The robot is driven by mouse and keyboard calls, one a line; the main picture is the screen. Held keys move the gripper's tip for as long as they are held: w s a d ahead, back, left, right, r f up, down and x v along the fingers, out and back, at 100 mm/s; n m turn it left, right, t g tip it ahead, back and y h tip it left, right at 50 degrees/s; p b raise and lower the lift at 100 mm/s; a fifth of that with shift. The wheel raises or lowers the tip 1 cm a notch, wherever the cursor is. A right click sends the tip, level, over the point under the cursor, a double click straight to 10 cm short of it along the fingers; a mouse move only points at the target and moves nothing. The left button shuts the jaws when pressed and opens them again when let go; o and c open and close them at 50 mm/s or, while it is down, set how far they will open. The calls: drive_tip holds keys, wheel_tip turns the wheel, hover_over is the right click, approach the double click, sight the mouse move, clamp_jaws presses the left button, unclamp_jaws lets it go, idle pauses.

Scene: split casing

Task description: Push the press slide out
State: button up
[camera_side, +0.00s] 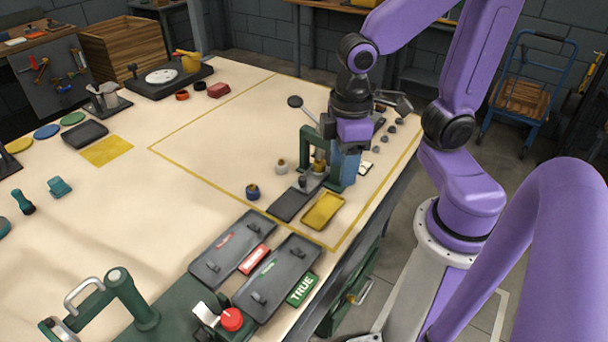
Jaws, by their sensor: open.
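The press is a small green frame (309,144) inside the yellow outline on the table. Its dark grey slide (290,204) lies low at the frame's front and sticks out towards the lower left. A small dark piece and a brass-coloured piece (319,168) show at the inner end of the slide. My gripper (343,152) is open and points down right at the press, overlapping its right side in this view. A blue block-like part (345,167) shows just below it. My gripper hides part of the press, and I cannot tell whether they touch.
A yellow tray (323,211) lies right of the slide. A blue-and-brass knob (253,191) and a pale one (281,166) stand to its left. Two dark trays with red (254,260) and green TRUE (302,288) labels lie in front. The outlined area's left side is clear.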

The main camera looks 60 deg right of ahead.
drive_tip(key=w+d+f+m, duration=0.1)
drive_tip(key=w+d+m, duration=0.15)
drive_tip(key=w, duration=0.35)
drive_tip(key=w+d+m, duration=0.2)
drive_tip(key=w+m, duration=0.2)
drive_tip(key=w, duration=0.1)
drive_tip(key=m, duration=0.5)
approach(302, 178)
drive_tip(key=shift+n, duration=0.25)
wheel_tip(302, 178, down, 9)
drive_tip(key=shift+w+r, duration=0.1)
drive_tip(key=shift+c, duration=0.4)
drive_tip(key=shift+a, duration=0.15)
clamp_jaws()
